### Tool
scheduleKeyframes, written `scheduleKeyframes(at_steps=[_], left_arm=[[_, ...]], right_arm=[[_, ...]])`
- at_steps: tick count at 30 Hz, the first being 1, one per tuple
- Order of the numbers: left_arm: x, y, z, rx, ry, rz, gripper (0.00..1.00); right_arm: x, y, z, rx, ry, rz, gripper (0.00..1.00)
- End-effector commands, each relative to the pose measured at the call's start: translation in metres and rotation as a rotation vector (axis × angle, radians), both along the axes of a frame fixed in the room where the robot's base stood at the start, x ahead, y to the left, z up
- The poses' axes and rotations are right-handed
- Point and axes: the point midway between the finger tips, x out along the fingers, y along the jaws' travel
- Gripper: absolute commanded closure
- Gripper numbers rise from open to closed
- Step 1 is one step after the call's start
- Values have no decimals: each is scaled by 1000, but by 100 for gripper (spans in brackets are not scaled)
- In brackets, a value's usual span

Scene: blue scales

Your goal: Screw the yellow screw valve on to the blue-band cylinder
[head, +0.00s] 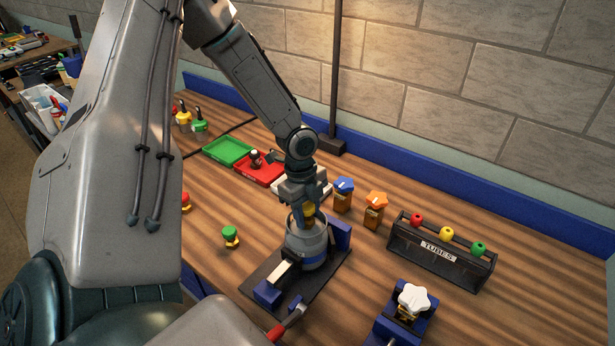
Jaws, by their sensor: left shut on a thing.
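The blue-band cylinder (304,243) stands upright in a clamp fixture (267,293) on a dark base plate. Its body is grey metal with a blue band low down. My left gripper (308,208) points down over the cylinder's top and is shut on the yellow screw valve (309,211). Only a little yellow shows between the fingers. The valve is at the cylinder's top opening; the fingers hide whether its thread is engaged. My right gripper is not in view.
A black TUBES rack (440,261) is farther right. A white star knob (413,297) is at front right. A green-topped valve (230,237) stands left. Green (228,151) and red (251,173) trays lie behind.

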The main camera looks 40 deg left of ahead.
Motion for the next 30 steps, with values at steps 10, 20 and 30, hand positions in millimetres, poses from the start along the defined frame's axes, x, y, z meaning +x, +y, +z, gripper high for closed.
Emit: scheduleKeyframes(at_steps=[10,20,30], left_arm=[[4,2,-1,4,-9,-152,90],[4,2,2,4,-10,-200,90],[2,1,1,2,-5,-198,38]], right_arm=[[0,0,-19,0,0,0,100],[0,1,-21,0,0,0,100],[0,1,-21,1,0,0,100]])
